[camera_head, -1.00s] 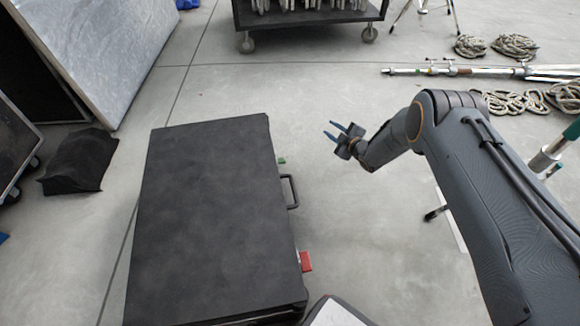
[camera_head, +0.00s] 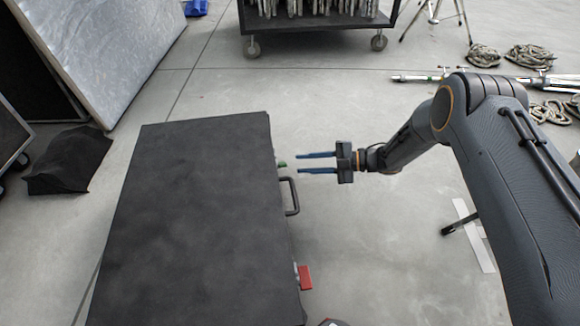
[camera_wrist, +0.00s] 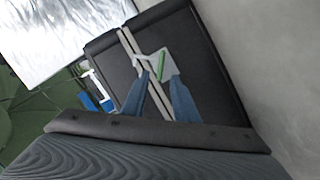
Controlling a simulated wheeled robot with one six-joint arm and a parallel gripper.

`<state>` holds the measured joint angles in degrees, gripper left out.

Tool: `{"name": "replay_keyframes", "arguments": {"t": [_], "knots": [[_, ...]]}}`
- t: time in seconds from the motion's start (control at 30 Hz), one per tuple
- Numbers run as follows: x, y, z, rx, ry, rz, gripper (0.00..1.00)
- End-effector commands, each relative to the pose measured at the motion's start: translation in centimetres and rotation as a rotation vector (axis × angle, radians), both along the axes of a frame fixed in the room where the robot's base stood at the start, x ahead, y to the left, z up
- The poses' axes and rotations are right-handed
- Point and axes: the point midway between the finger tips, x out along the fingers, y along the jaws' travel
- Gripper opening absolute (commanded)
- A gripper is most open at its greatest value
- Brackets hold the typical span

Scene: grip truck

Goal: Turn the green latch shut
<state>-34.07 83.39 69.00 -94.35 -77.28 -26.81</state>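The green latch (camera_head: 282,164) is on the right side of a large black case (camera_head: 195,220), just beyond the case's handle (camera_head: 291,196). In the wrist view the green latch (camera_wrist: 162,66) shows as a slanted bar on a pale plate by the case's metal seam. My gripper (camera_head: 298,163) is open, with its two blue fingers parallel and pointing left at the case. Its fingertips are close to the latch. In the wrist view the open fingers (camera_wrist: 160,82) lie below and around the latch in the picture, with nothing between them. I cannot tell if they touch it.
A red latch (camera_head: 305,277) is on the same case side, nearer me. A black cloth-like heap (camera_head: 68,162) lies to the left. A wheeled cart (camera_head: 310,22) stands at the back. Ropes (camera_head: 530,56) and poles lie at the right. The floor between is clear.

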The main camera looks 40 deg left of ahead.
Motion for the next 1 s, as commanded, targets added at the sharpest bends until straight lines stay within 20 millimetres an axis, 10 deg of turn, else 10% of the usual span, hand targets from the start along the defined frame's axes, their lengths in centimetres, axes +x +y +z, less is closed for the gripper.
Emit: {"name": "replay_keyframes", "arguments": {"t": [0.73, 1.0], "knots": [[-3.0, 4.9, -1.4, -0.001, -0.001, -0.002, 0.27], [-3.1, 4.9, -1.5, -0.001, -0.001, -0.002, 0.00]]}}
